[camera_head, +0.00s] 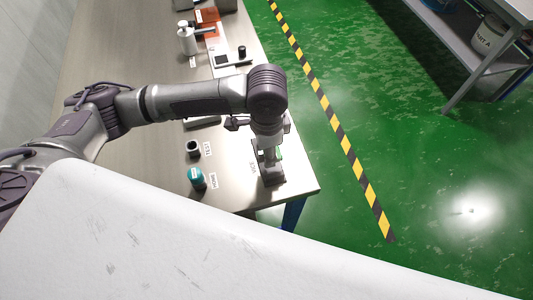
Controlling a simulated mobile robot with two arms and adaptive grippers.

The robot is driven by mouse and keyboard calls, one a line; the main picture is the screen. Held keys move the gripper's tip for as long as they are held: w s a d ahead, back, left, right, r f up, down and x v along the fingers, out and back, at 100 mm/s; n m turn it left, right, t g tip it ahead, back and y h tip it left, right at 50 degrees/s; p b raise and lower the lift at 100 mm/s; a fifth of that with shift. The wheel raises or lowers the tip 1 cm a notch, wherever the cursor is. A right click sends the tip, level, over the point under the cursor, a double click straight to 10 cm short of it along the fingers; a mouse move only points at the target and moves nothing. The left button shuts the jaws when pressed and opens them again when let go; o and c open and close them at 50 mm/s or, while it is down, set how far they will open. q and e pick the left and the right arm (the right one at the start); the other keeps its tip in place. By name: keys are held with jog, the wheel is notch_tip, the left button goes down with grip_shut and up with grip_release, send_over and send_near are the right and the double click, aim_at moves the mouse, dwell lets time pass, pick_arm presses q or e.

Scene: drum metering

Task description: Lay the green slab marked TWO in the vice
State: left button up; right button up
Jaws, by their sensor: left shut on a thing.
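My left arm reaches in from the left over the bench, and my left gripper (268,151) points down near the bench's right front corner. It is shut on a green slab (279,153), of which only small green bits show beside the fingers. The marking on the slab cannot be read. The dark grey vice (272,177) stands on the bench directly under the gripper. The gripper hides much of the vice, and I cannot tell whether the slab touches it. My right gripper is not in view.
On the metal bench (130,45), a dark cup (193,148) and a teal-topped container (196,178) stand left of the vice. A white pump bottle (187,38) and an orange tray (208,16) are farther back. A shelf (470,55) stands across the green floor.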

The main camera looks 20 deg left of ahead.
pick_arm(q)
jog(key=shift+f, duration=1.5)
jog(key=shift+f, duration=0.25)
jog(key=shift+f, duration=0.3)
jog(key=o, duration=1)
notch_tip(320, 180, up, 13)
jog(key=shift+r, duration=0.1)
